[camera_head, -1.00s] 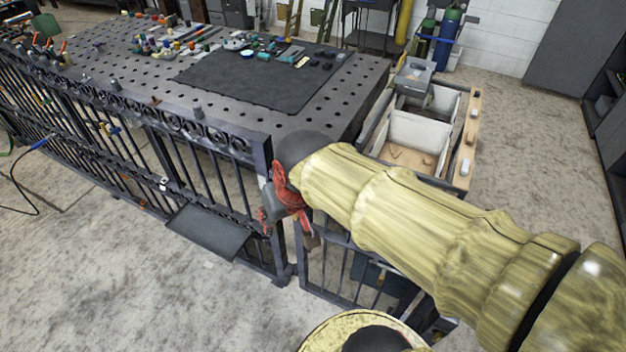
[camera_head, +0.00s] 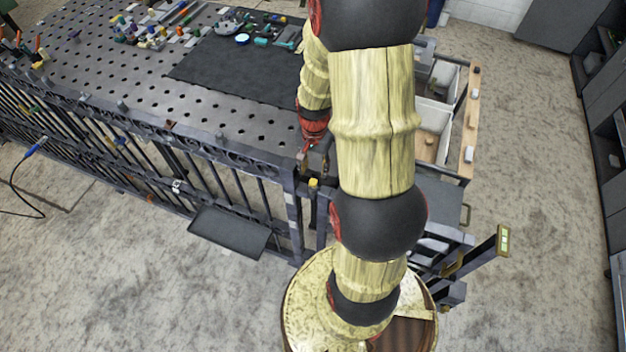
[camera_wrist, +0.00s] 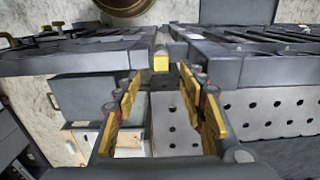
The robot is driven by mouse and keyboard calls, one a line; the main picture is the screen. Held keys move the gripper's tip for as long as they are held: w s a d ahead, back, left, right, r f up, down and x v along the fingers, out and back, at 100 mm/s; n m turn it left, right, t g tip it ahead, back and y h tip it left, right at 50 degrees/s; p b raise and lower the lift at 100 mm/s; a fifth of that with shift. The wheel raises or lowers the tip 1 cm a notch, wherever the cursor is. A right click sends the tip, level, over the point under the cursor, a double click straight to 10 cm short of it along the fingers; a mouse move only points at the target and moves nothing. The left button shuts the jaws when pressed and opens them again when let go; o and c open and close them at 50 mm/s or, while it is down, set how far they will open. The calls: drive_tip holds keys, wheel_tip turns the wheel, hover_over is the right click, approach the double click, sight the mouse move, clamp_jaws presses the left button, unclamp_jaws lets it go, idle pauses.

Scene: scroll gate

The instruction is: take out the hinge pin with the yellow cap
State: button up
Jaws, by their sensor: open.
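The hinge pin's yellow cap (camera_head: 313,182) shows at the top of the gate's hinge post, just right of the fence end. It also shows in the wrist view (camera_wrist: 161,62), in the gap between two dark frame ends. My gripper (camera_head: 316,158) is just above and behind the cap in the head view. In the wrist view my gripper (camera_wrist: 158,85) is open, with one yellow-padded finger on each side and the cap beyond the tips, roughly between them. The fingers do not appear to touch it. The pin's shaft is hidden.
The dark fence (camera_head: 180,150) runs along the perforated table (camera_head: 110,70), which holds a dark mat (camera_head: 235,75) and several small tools. A grey shelf plate (camera_head: 228,232) juts from the fence. Pale bins (camera_head: 433,135) stand right of the table.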

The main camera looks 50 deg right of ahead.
sight(313, 181)
drive_tip(key=shift+f+p, duration=0.3)
drive_tip(key=shift+f, duration=3)
drive_tip(key=shift+c, duration=0.3)
clamp_jaws()
drive_tip(key=shift+w, duration=0.1)
